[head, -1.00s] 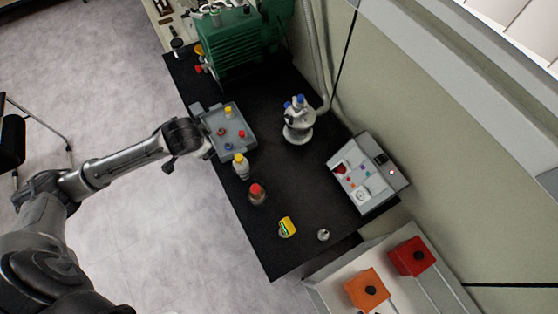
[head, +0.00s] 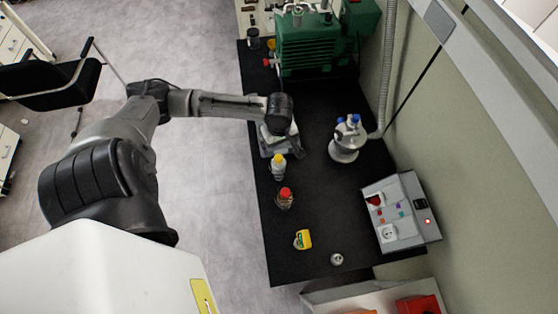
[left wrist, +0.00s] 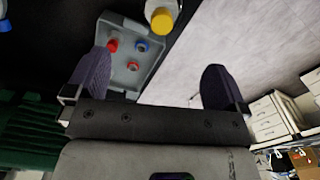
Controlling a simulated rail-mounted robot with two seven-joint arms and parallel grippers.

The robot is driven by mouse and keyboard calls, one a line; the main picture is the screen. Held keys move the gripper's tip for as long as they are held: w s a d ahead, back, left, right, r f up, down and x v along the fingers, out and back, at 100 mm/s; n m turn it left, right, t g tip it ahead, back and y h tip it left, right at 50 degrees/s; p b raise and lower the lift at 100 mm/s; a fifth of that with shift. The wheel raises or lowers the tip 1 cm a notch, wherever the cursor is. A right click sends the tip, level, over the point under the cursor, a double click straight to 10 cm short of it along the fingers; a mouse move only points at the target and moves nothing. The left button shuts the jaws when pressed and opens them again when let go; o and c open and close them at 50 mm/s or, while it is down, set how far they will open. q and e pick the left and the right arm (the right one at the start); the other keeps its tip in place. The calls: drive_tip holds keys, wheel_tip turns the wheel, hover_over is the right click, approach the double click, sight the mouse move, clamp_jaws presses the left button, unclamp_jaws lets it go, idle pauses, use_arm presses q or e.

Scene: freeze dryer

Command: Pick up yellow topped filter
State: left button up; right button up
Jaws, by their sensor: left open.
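My left gripper (head: 282,138) hangs over the small grey tray (left wrist: 152,72) near the bench's left edge, and the arm covers most of the tray in the head view. In the left wrist view its two dark purple fingers (left wrist: 155,84) are wide apart with nothing between them. The tray holds small filters with a blue top (left wrist: 142,46), a red top (left wrist: 113,45) and another red top (left wrist: 133,66). The yellow-topped filter does not show now; the gripper body hides part of the tray. My right gripper is not in view.
A yellow-capped bottle (head: 279,165) stands close to the tray. A red-capped bottle (head: 285,197) and a yellow-labelled item (head: 303,239) are nearer.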

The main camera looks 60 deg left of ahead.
sight(278, 161)
use_arm(q)
wheel_tip(278, 161, down, 13)
drive_tip(key=shift+s+f, duration=0.1)
drive_tip(key=shift+s, duration=0.05)
idle(0.6)
drive_tip(key=c, duration=1)
